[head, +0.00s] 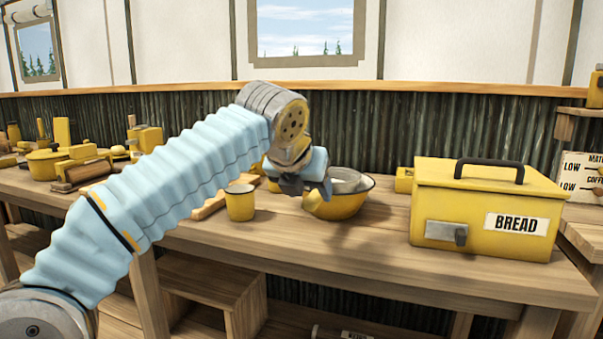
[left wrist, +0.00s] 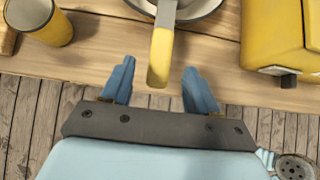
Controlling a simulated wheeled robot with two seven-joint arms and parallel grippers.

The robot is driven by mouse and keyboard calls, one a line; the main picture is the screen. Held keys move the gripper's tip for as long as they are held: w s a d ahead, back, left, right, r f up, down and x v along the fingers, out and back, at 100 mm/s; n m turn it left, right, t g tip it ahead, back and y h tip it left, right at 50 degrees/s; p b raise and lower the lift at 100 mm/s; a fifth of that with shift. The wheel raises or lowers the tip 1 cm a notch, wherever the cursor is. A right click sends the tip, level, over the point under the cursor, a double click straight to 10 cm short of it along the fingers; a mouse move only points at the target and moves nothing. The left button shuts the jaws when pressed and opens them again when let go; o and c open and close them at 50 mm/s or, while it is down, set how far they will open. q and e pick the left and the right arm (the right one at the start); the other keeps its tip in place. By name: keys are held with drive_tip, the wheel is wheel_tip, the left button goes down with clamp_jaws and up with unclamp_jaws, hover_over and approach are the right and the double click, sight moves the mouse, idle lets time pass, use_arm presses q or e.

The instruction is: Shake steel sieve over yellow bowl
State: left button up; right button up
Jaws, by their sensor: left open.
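The yellow bowl (head: 345,207) stands on the wooden counter, partly hidden behind my left gripper. The grey steel sieve (head: 350,181) shows inside the bowl's rim. In the left wrist view its round rim (left wrist: 208,9) is cut off at the top edge, and its yellow handle (left wrist: 160,58) points toward my gripper. My left gripper (head: 308,190) is open in front of the bowl. In the left wrist view the handle's end lies between the two blue fingertips (left wrist: 157,78), with a gap on each side. My right gripper is not in view.
A yellow mug (head: 240,203) stands left of the bowl. A yellow bread box (head: 485,210) with a black handle stands to the right. Yellow pots and boxes crowd the counter's far left. Bare counter (head: 375,245) lies in front of the bowl.

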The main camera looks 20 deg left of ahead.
sight(312, 197)
use_arm(q)
drive_tip(key=x, duration=0.6)
drive_tip(key=shift+w+f, duration=0.1)
drive_tip(key=shift+c, duration=0.4)
clamp_jaws()
